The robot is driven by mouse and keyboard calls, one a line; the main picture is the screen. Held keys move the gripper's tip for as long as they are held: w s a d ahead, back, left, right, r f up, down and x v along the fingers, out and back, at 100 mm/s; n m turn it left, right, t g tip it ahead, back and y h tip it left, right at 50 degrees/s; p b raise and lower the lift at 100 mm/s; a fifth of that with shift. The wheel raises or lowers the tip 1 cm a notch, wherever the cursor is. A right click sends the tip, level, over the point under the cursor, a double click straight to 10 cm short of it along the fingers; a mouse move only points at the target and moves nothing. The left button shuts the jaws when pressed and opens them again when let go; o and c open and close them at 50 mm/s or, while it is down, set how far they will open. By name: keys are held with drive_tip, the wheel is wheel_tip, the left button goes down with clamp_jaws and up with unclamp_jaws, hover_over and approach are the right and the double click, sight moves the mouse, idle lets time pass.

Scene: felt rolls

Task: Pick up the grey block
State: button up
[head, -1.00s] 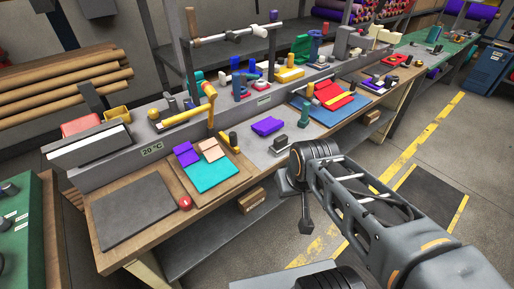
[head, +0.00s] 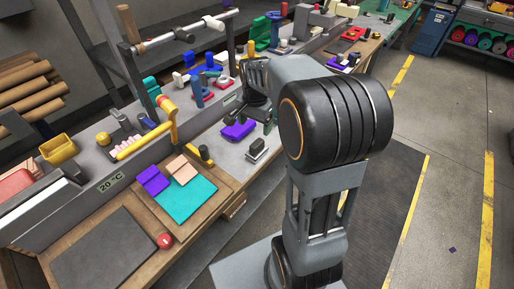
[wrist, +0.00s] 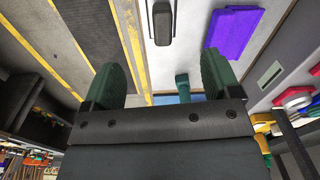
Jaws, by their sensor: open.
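The grey block (head: 256,150) stands on the pale grey bench surface, in front of the purple felt piece. A grey, dark-edged shape at the top of the wrist view looks like the same block (wrist: 162,22), beyond the fingertips and apart from them. My gripper (head: 250,118) is over the bench, behind the block in the head view and close to the purple felt. In the wrist view my gripper (wrist: 165,75) has its two green fingers wide apart, with nothing held between them. The arm hides part of the bench to the right.
Purple felt (head: 239,130) lies beside the block. A small black-and-yellow tool (head: 201,155) and a board with teal felt (head: 193,202) are to the left. A yellow-handled tool (head: 150,140) and several coloured tools stand behind.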

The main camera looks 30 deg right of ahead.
sight(257, 142)
drive_tip(key=shift+w+d+f+m, duration=0.7)
drive_tip(key=shift+f, duration=0.1)
wheel_tip(257, 142, down, 7)
drive_tip(key=shift+d+r, duration=0.1)
drive_tip(key=shift+f+p, duration=0.6)
drive_tip(key=shift+f, duration=2.55)
drive_tip(key=shift+c, duration=0.4)
drive_tip(key=c, duration=1)
drive_tip(key=shift+c, duration=0.5)
drive_tip(key=shift+r, duration=0.15)
